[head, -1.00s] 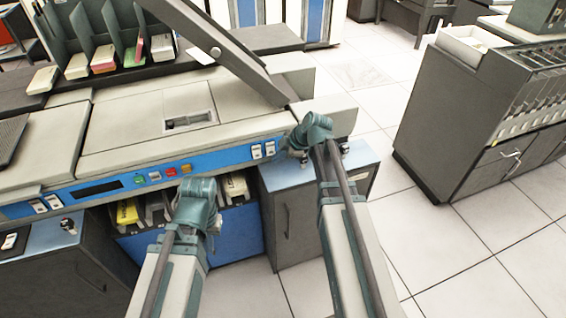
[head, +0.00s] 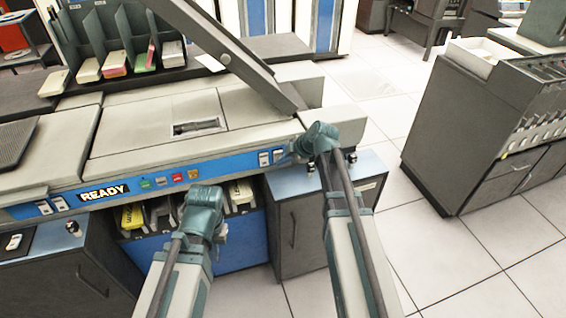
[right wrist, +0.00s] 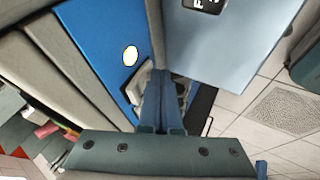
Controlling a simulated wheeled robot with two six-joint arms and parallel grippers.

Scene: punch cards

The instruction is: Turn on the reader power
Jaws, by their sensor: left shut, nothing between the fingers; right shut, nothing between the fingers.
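The reader (head: 150,135) is a wide beige machine with a blue front panel (head: 225,163). Its display (head: 104,192) reads READY in lit letters. Two white rocker switches (head: 271,156) sit at the panel's right end. My right gripper (head: 296,148) is shut at that end, close to them; its wrist hides part of the panel. In the right wrist view its shut fingers (right wrist: 167,90) are at a white switch (right wrist: 141,82), partly covering it, beside a glowing round lamp (right wrist: 130,56). I cannot tell whether they touch. My left gripper (head: 212,222) is shut and empty below the panel, its tips mostly hidden.
Coloured buttons (head: 178,177) and two more white switches (head: 52,206) line the panel. A slanted dark arm (head: 235,60) rises over the reader. A blue-topped cabinet (head: 355,172) stands under its right end. A grey cabinet (head: 465,120) is at right, with free tiled floor between.

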